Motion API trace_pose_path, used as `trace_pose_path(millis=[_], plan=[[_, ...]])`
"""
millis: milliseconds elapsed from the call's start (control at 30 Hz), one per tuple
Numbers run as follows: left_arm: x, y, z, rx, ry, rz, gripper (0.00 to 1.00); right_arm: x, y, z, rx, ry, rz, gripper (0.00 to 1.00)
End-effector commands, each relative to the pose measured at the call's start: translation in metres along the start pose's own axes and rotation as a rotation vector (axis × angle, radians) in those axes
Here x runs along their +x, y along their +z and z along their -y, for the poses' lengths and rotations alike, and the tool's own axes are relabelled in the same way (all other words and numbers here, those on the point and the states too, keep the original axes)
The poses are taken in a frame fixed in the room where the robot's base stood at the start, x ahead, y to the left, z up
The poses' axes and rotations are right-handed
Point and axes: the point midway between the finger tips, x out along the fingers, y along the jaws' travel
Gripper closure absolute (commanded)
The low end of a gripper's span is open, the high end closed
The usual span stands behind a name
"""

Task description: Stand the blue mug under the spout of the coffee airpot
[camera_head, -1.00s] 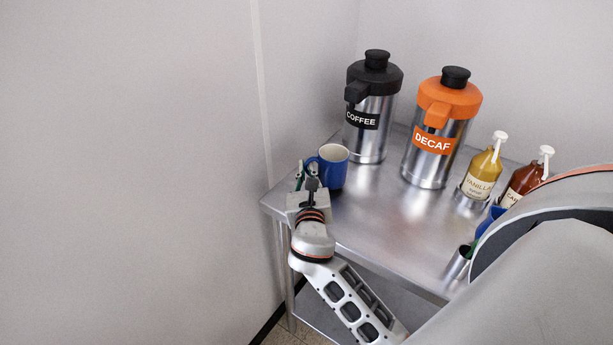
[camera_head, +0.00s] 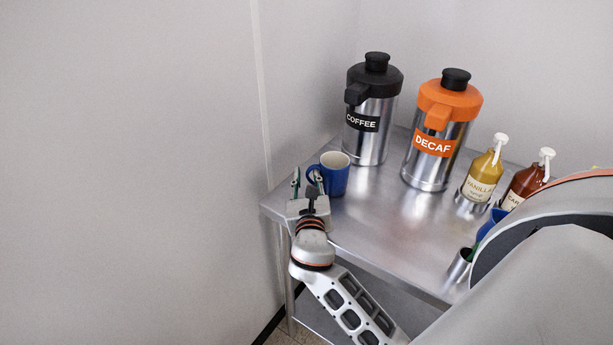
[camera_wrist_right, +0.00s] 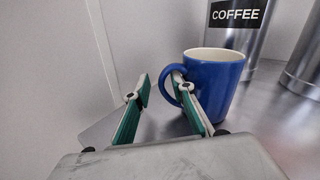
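The blue mug (camera_head: 335,178), pale inside, stands upright on the steel table near its left corner. It is apart from the coffee airpot (camera_head: 372,125), to the front left of it. The airpot has a black top and spout (camera_head: 356,94); its lower body also shows in the right wrist view (camera_wrist_right: 235,38). My right gripper (camera_head: 308,183) is open at the mug's left side. In the right wrist view (camera_wrist_right: 160,82) its right finger overlaps the mug's handle (camera_wrist_right: 172,88); I cannot tell whether it touches. My left gripper is out of view.
An orange-topped decaf airpot (camera_head: 437,140) stands right of the coffee one. Beyond it are yellow (camera_head: 481,176) and red (camera_head: 524,184) syrup bottles and a small metal cup (camera_head: 459,265). The steel table's (camera_head: 385,220) middle is clear. Walls close in behind and left.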

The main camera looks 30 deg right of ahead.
Motion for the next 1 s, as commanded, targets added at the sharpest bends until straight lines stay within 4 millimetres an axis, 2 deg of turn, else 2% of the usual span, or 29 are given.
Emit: trace_pose_path(millis=[167, 400, 600, 767, 1000], plan=[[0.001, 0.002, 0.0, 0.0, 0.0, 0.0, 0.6, -0.028, -0.003, -0.001, 0.0, 0.002, -0.004, 0.76], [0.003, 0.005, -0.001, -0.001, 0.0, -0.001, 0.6, -0.078, -0.003, -0.001, 0.0, 0.002, -0.005, 0.76], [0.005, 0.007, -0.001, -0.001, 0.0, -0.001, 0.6, -0.107, -0.002, -0.001, 0.0, 0.001, -0.004, 0.76], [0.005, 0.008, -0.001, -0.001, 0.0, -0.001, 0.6, -0.117, -0.001, 0.0, 0.001, 0.0, -0.002, 0.76], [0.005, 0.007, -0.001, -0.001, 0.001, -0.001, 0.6, -0.118, -0.001, 0.0, 0.001, 0.0, -0.001, 0.76]])
